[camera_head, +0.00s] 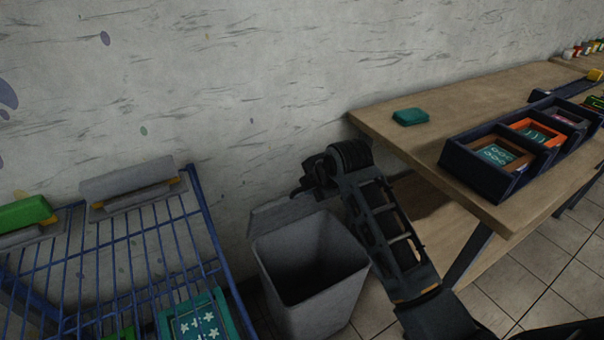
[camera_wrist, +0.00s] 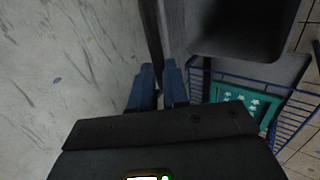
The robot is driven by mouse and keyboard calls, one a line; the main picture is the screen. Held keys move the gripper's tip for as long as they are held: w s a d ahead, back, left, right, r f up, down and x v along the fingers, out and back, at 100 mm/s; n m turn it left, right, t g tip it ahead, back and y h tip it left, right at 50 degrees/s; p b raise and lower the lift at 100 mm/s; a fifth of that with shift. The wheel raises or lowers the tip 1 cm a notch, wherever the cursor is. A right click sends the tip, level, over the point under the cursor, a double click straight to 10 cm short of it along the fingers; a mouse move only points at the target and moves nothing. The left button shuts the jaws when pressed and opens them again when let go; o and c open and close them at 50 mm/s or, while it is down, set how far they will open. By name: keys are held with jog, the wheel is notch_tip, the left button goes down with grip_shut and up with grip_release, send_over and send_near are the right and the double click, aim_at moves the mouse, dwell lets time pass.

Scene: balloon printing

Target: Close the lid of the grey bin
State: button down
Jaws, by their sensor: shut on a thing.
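The grey bin (camera_head: 310,290) stands on the floor between the blue rack and the wooden table, its dark inside open to view. Its lid (camera_head: 282,214) is raised at the back, leaning toward the wall. My gripper (camera_head: 303,191) is at the lid's upper right edge, with my arm reaching over the bin's right side. In the wrist view, the blue fingers of my gripper (camera_wrist: 158,70) are close together on the lid's edge (camera_wrist: 173,40). The bin's dark opening (camera_wrist: 245,28) shows to the right there. My gripper's body hides part of the lid.
A blue wire rack (camera_head: 140,245) with trays stands close on the bin's left. A wooden table (camera_head: 440,110) with a dark sectioned box (camera_head: 480,185) and a green block (camera_head: 410,117) is on the right. The wall is close behind the bin.

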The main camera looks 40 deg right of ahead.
jog(key=s+a+f+t+h+b, duration=0.1)
jog(key=s+a+f+t+b, duration=0.15)
jog(key=s+f+b, duration=0.65)
jog(key=s+a+f+t+h+b, duration=0.1)
jog(key=s+a+f+t+b, duration=0.1)
jog(key=s+f+t+b, duration=0.65)
notch_tip(320, 180, down, 16)
jog(key=s+a+g+b, duration=0.1)
jog(key=g+b, duration=0.3)
jog(key=b, duration=1)
jog(key=shift+r+g, duration=0.15)
jog(key=shift+g, duration=0.25)
jog(key=c, duration=1.4)
grip_release()
jog(key=shift+c, duration=0.2)
jog(key=o, duration=0.3)
jog(key=shift+p+v, duration=1.05)
jog(key=shift+v, duration=2.8)
